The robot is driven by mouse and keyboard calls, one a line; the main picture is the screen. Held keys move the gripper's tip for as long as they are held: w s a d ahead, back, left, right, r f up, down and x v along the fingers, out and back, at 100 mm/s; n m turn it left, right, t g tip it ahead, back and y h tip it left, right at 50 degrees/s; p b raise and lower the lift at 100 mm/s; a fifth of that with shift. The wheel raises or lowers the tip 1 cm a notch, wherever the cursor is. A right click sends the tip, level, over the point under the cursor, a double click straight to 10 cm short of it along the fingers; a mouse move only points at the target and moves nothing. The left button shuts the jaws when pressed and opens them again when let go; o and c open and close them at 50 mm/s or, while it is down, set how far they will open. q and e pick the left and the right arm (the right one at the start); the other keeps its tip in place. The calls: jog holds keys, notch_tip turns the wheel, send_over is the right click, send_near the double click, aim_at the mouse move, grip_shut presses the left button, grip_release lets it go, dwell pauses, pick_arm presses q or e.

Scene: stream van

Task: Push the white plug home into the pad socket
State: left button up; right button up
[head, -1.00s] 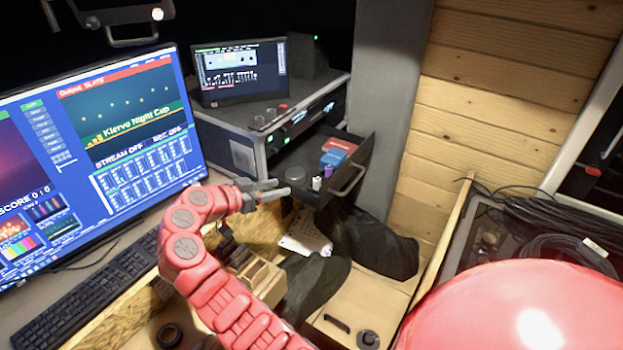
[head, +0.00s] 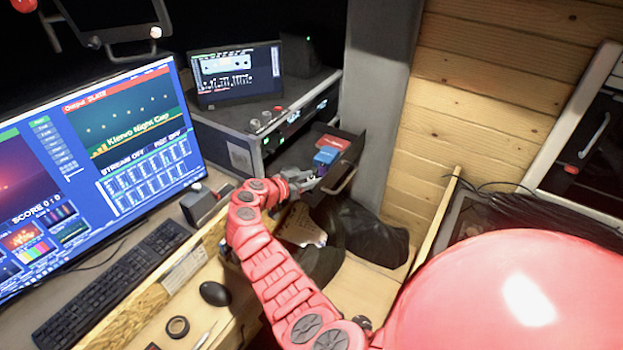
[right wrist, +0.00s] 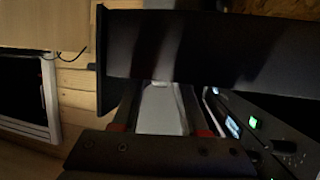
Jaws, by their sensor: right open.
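I cannot make out the white plug or the pad socket in either view. My right gripper (head: 312,181) is open, at the open drawer (head: 343,182) under the rack case in the head view. It partly hides the drawer's inside. In the right wrist view a dark panel (right wrist: 180,45) crosses close in front of the gripper, and a pale grey surface (right wrist: 160,112) shows between the fingers. I cannot tell whether the fingers touch anything. My left gripper is not in view.
A blue box (head: 326,157) and a red box (head: 336,142) lie in the drawer. The rack case (head: 240,130) carries a small screen (head: 236,74). A large monitor (head: 110,150), keyboard (head: 112,283) and mouse (head: 215,293) are at left. A dark cloth bag (head: 370,237) lies below the drawer.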

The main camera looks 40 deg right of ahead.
jog(key=shift+w+d+f, duration=0.1)
jog(key=shift+d, duration=0.15)
grip_shut()
dwell(0.4)
